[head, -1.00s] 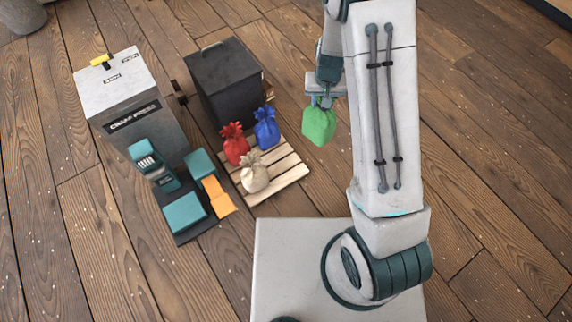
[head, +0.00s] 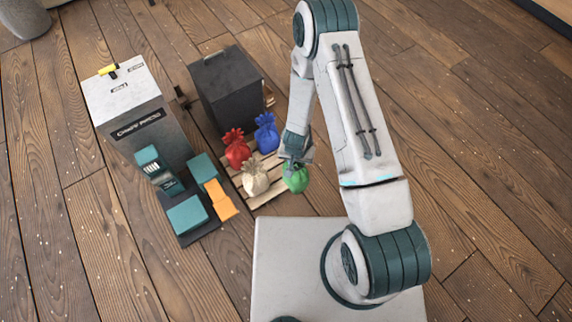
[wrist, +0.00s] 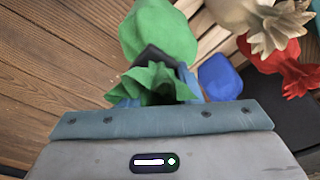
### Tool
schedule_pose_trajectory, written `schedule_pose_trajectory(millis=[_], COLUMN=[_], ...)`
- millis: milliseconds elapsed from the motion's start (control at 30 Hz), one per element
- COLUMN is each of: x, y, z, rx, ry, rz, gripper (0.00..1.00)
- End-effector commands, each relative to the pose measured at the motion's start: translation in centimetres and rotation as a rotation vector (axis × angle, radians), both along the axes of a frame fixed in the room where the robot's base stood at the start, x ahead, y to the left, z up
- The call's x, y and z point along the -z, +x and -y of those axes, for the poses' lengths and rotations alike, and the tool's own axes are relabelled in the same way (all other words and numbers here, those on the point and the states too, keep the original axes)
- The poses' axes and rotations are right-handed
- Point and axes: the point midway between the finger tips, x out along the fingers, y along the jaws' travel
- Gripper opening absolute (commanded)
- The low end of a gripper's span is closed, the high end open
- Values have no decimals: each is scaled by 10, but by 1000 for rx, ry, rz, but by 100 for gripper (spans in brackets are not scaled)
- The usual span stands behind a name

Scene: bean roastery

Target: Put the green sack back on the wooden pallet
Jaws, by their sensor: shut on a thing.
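The green sack (head: 295,179) hangs in my gripper (head: 296,160), which is shut on its gathered neck. In the wrist view the green sack (wrist: 160,32) is between the fingers, its ruffled top towards the camera. In the head view the sack appears over the front right part of the wooden pallet (head: 263,195). Whether it touches the slats I cannot tell. A red sack (head: 237,152), a blue sack (head: 267,135) and a cream sack (head: 256,180) stand on the pallet. The cream sack is just left of the green one.
A black box (head: 228,92) stands behind the pallet. Left of it are a grey cabinet (head: 125,105), a teal device (head: 158,170), teal blocks (head: 187,215) and an orange piece (head: 220,200). Wooden floor is open to the right.

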Motion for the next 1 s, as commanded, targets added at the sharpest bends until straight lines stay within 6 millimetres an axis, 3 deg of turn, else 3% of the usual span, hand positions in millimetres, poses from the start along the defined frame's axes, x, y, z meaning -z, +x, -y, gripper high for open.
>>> schedule_pose_trajectory(millis=[633,1000], x=[60,74], y=[93,109], z=[-33,-38], rx=[-3,0], ry=[0,2], rz=[6,4], gripper=[0,0])
